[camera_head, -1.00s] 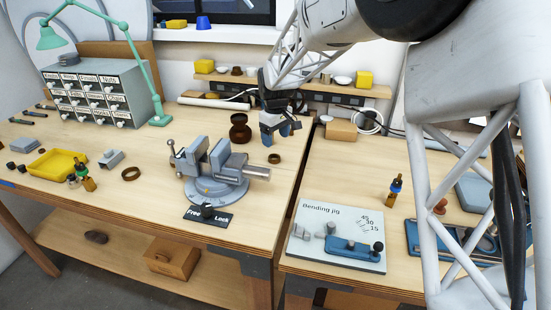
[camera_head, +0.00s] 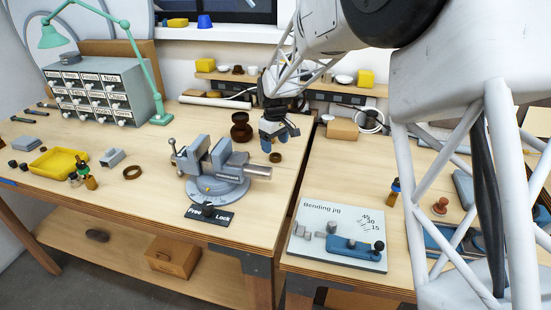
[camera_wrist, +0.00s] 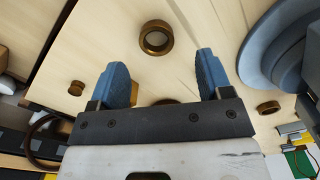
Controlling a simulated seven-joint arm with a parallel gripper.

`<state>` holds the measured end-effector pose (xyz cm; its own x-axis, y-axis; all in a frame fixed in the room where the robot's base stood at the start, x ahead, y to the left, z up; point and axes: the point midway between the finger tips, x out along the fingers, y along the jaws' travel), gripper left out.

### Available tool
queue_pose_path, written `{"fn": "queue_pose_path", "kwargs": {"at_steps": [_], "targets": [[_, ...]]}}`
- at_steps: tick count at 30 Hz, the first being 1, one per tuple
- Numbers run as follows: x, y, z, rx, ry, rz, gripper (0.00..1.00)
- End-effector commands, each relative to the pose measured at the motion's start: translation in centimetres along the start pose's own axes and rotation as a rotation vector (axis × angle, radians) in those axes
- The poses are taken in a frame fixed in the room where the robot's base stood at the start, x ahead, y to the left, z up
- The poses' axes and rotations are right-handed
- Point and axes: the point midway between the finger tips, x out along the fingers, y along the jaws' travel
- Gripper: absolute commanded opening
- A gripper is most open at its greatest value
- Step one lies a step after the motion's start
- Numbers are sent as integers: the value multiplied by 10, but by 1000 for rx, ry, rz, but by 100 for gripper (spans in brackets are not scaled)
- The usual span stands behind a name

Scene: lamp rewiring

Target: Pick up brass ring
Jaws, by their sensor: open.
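A small brass-brown ring (camera_head: 275,158) lies flat on the left workbench, right of the vise. In the wrist view a brass ring (camera_wrist: 156,38) lies flat beyond the fingertips, roughly centred between them, with its hole visible. My gripper (camera_head: 276,140) hangs above the bench behind the small ring. Its blue fingers are spread wide and hold nothing; they also show in the wrist view (camera_wrist: 160,72). Another round brown piece (camera_wrist: 166,101) is mostly hidden behind the gripper's bar.
The grey vise (camera_head: 215,178) stands just left of the small ring; its round base (camera_wrist: 250,60) fills the wrist view's right side. A dark turned piece (camera_head: 241,132) stands behind the vise. A gap separates this bench from the right bench with the bending jig (camera_head: 310,255).

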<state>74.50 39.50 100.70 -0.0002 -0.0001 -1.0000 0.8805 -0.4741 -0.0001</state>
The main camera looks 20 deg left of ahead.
Motion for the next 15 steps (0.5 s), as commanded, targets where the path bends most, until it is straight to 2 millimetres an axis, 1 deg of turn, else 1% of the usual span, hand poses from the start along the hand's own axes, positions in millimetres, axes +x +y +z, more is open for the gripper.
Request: {"fn": "queue_pose_path", "kwargs": {"at_steps": [8, 11, 15], "targets": [[2, 0, 0, 0, 0, 0, 72], [8, 1, 0, 0, -1, -1, 72], [22, 3, -1, 0, -2, -1, 72]]}}
